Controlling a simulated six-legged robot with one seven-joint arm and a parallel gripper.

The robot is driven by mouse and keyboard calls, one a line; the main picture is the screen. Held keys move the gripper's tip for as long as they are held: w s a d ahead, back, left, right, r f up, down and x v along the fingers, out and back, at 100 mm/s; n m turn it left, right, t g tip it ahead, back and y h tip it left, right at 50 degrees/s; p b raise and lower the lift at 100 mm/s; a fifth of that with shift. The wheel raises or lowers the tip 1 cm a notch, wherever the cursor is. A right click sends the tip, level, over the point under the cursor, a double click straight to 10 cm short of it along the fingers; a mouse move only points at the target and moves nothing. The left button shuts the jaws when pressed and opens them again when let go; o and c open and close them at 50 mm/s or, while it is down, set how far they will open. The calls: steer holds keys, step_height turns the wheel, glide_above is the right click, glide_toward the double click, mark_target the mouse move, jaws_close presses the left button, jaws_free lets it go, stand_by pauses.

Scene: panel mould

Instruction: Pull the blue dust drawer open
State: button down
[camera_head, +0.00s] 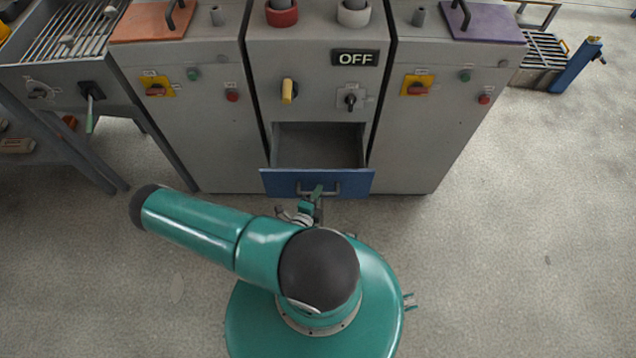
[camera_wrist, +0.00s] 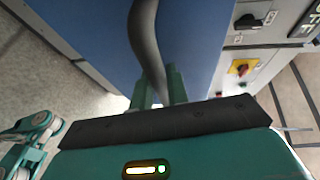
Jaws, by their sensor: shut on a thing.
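The blue dust drawer (camera_head: 280,183) is in the middle cabinet and stands pulled out, with its grey inside showing behind the blue front. Its grey bar handle (camera_head: 345,188) is on the front face. My gripper (camera_head: 317,192) is at the handle and shut on it. In the wrist view the blue drawer front (camera_wrist: 195,45) fills the middle, and the curved grey handle (camera_wrist: 146,40) runs down between the green fingers of my gripper (camera_wrist: 160,88). The drawer's inside looks empty from the body camera; its near part is hidden behind the front.
Grey cabinets stand left (camera_head: 190,130) and right (camera_head: 430,130) of the drawer's middle cabinet (camera_head: 310,60), which carries an OFF sign (camera_head: 355,58). A grated table (camera_head: 65,50) stands at far left. A blue-sided grated bin (camera_head: 575,68) is at far right. The grey floor (camera_head: 530,230) is clear at right.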

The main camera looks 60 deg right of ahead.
steer(key=shift+a, duration=0.15)
steer(key=c, duration=1.4)
jaws_free()
steer(key=shift+o, duration=0.2)
steer(key=shift+a, duration=0.15)
